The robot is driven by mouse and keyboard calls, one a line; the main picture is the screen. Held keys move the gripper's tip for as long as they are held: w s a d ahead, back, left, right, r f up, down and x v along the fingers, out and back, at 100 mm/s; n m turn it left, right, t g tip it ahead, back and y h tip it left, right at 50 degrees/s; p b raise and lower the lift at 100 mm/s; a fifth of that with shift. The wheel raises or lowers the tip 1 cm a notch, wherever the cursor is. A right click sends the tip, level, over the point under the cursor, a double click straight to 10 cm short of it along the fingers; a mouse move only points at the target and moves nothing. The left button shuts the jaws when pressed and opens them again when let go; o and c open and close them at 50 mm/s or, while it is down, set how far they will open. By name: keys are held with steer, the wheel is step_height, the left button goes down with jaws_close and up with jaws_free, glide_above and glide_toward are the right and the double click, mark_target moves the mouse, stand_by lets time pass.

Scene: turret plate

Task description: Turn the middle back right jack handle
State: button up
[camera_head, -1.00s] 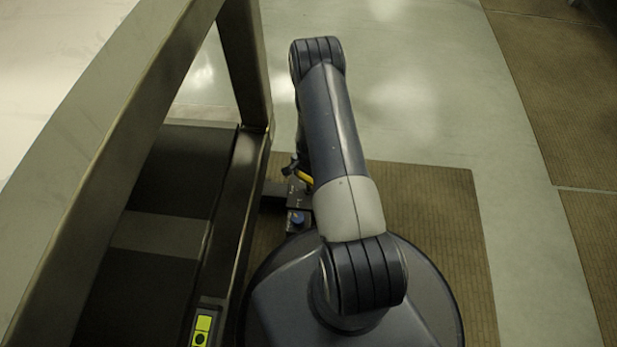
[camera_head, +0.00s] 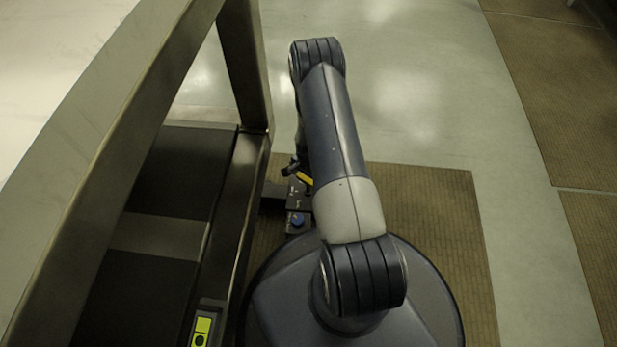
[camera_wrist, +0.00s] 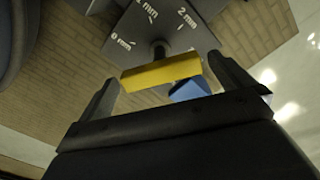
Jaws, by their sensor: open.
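The jack handle is a yellow bar (camera_wrist: 162,72) on a dark stem, above a grey plate (camera_wrist: 150,28) marked 0 mm, 1 mm and 2 mm. It also shows in the head view (camera_head: 304,178), partly hidden by my arm. My gripper (camera_wrist: 164,69) is open in the wrist view. The bar lies across the gap between its fingers, with an end near each one. I cannot tell whether either finger touches it. In the head view my gripper is mostly hidden behind my arm.
A large metal frame (camera_head: 110,170) stands close on the left. Open floor (camera_head: 420,80) lies to the right.

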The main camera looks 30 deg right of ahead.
step_height(320, 180, up, 11)
steer(key=p, duration=0.4)
steer(key=shift+f, duration=0.1)
step_height(320, 180, down, 11)
steer(key=b, duration=0.4)
stand_by(0.6)
